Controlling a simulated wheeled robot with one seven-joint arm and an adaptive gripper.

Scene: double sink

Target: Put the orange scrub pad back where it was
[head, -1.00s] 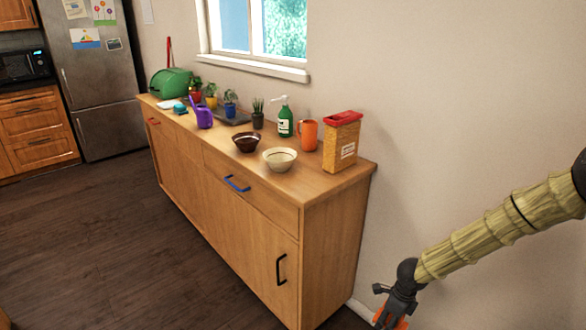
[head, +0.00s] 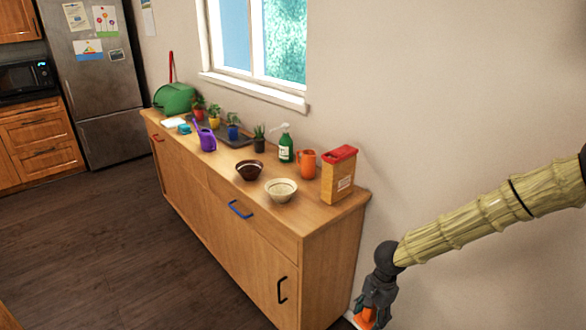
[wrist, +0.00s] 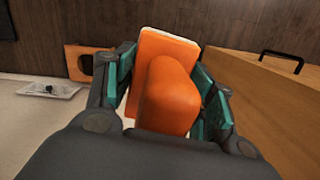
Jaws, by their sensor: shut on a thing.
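The orange scrub pad (wrist: 168,90) is between the teal-padded fingers of my gripper (wrist: 165,88) in the wrist view. It has a flat pad with a rounded orange grip, and the fingers are shut on it. In the head view my gripper (head: 370,306) hangs at the bottom edge, right of the cabinet's near end. Only a small orange part of the pad (head: 365,318) shows there. The pad is held clear of the countertop, below its level.
A wooden cabinet (head: 230,245) carries bowls, potted plants, a green soap bottle (head: 286,148), an orange mug (head: 307,164) and a red-topped box (head: 339,175). Open floor (head: 110,235) lies in front. The wrist view also shows an unclear orange object (wrist: 76,72).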

